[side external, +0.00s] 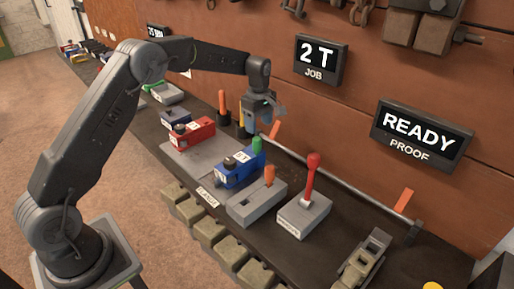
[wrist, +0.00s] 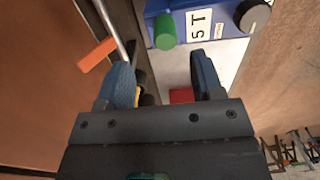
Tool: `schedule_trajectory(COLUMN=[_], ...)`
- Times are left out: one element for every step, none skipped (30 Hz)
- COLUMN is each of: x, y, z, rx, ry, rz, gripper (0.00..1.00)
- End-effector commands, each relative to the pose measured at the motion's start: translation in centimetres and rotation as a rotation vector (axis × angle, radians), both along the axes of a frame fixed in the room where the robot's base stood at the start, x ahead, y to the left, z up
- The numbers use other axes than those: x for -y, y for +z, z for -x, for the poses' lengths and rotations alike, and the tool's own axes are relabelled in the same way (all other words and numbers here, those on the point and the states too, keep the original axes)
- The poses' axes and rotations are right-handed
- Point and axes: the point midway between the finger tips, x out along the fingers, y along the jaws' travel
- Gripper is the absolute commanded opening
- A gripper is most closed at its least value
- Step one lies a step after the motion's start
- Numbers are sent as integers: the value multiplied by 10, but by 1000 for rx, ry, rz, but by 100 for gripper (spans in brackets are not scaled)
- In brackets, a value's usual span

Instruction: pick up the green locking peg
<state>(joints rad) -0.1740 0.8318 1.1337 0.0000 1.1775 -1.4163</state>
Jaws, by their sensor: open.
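The green locking peg (side external: 257,146) stands upright at the back end of a blue block (side external: 236,174). In the wrist view the peg (wrist: 165,32) is a green cylinder beside the blue block's white "5 T" label (wrist: 199,25). My gripper (side external: 264,113) is above and slightly behind the peg in the side view. In the wrist view my gripper (wrist: 162,72) is open, with blue-grey fingers apart and nothing between them. The peg shows beyond the fingertips and is not touched. The peg's lower end is hidden in the block.
A red block (side external: 193,132) stands left of the blue block. A grey block with an orange peg (side external: 269,176) and a red-knobbed lever (side external: 312,171) stand to its right. A metal rail with orange flags (side external: 403,200) runs behind, near the wooden wall.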

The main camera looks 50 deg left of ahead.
Motion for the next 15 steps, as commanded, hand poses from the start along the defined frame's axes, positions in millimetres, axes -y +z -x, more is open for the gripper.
schedule_trajectory(x=[0, 0, 0, 0, 0, 0, 0, 0, 0, 0, 0, 0, 0, -1, -1], y=[-9, -14, -20, -23, -25, -28, -30, -31, -33, -35, -38, -43, -48, -52, -59], z=[1, 0, 1, 0, 0, 0, 0, 0, 1, 1, 2, 3, 4, 5, 6], rx=[-3, -2, -3, -1, 0, 0, 0, 0, 0, 0, -1, -3, -3, -2, -3], ry=[-1, -1, -1, -1, -1, -1, -2, -2, -2, -2, -2, -2, -2, -2, -2], rz=[0, 0, 0, 0, 0, 0, 0, 0, 0, 0, 0, 0, 0, 0, 1], gripper=[61, 61, 61, 61, 61, 61, 61, 61, 61, 61, 61, 61, 61, 61, 61])
